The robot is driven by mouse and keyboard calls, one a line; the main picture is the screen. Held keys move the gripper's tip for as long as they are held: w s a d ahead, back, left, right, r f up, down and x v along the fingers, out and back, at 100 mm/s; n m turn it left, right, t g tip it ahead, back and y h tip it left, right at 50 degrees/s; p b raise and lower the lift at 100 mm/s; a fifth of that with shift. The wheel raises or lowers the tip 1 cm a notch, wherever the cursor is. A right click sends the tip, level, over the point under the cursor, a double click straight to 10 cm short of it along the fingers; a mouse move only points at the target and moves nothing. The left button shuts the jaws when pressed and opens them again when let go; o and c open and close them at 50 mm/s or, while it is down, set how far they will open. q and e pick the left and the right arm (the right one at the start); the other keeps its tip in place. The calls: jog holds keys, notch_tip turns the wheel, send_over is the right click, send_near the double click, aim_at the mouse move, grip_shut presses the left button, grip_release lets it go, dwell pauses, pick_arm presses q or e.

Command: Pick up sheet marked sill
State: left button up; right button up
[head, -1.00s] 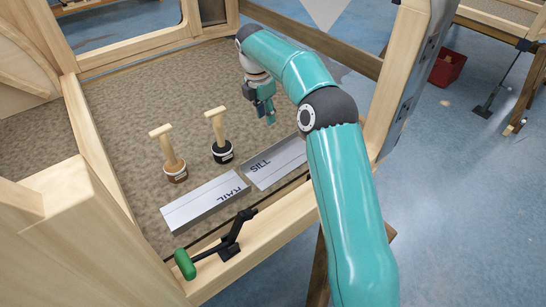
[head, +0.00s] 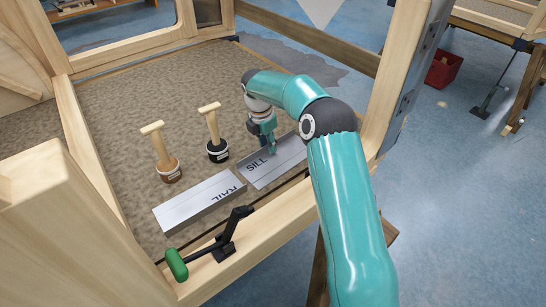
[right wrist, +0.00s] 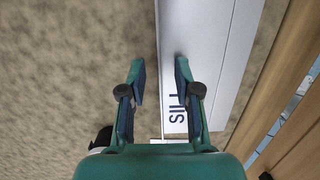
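The sheet marked SILL (head: 287,162) is a grey-white folded metal piece lying on the brown speckled floor panel. It also shows in the right wrist view (right wrist: 212,50), with its lettering near the gripper. My right gripper (head: 269,149) is low at the sheet's far edge, by the lettering. In the right wrist view the gripper (right wrist: 160,78) is open: one finger is over the panel and the other over the sheet, with the sheet's long edge between them. I cannot tell whether the fingers touch it. My left gripper is not in view.
The sheet marked RAIL (head: 200,203) lies left of the SILL sheet. Two stamp-like tools with wooden handles, one brown-based (head: 168,169) and one black-based (head: 217,150), stand behind. A green-handled clamp (head: 177,263) sits on the front wooden beam (head: 260,243).

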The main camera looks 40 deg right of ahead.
grip_shut()
jog(key=shift+r, duration=0.2)
dwell(0.4)
